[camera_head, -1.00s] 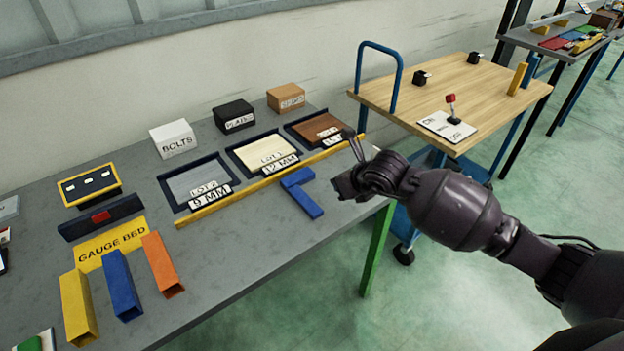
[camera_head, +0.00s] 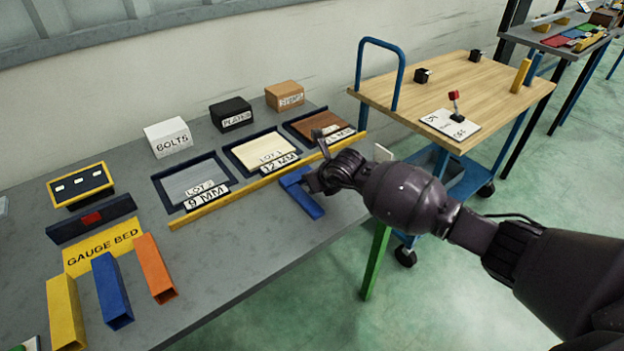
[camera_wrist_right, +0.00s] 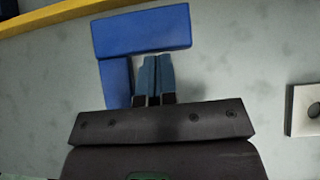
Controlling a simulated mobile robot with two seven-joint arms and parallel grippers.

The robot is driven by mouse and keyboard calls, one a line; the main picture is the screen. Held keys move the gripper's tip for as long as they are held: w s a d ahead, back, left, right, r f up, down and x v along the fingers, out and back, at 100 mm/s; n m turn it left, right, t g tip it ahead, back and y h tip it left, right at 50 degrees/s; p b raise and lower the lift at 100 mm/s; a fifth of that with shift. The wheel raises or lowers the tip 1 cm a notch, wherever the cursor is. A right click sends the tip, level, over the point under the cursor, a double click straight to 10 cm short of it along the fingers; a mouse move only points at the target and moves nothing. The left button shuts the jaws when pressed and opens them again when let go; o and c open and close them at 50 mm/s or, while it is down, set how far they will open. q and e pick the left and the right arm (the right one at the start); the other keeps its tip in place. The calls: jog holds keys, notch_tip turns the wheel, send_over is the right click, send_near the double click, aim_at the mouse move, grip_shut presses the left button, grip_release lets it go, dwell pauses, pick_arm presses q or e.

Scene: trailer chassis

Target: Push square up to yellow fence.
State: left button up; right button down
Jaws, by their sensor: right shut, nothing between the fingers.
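The blue square (camera_head: 306,202) is an L-shaped piece lying flat on the grey bench, in front of the yellow fence (camera_head: 240,193). My right gripper (camera_head: 308,183) is low over it and hides part of it in the head view. In the right wrist view, the shut, empty fingers (camera_wrist_right: 154,76) point into the inner corner of the square (camera_wrist_right: 142,31), close to its crosswise arm and beside its other arm; contact is unclear. A narrow grey gap shows between the square's left corner and the fence (camera_wrist_right: 45,17). My left gripper is out of view.
Labelled lot trays (camera_head: 190,184) stand behind the fence. Blue and orange bars (camera_head: 155,268) lie by the gauge bed plate (camera_head: 103,247) at left. A pale plate with a dark hole (camera_wrist_right: 300,112) is at the wrist view's right edge. A wooden-topped cart (camera_head: 440,90) stands beyond.

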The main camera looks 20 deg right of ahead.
jog(key=shift+w, duration=0.15)
jog(key=shift+w+a+b, duration=0.2)
jog(key=shift+w+a, duration=0.05)
jog(key=shift+w, duration=0.25)
jog(key=shift+w+a+b, duration=0.15)
jog(key=shift+w+a, duration=0.05)
jog(key=shift+w, duration=0.3)
jog(key=shift+d, duration=0.1)
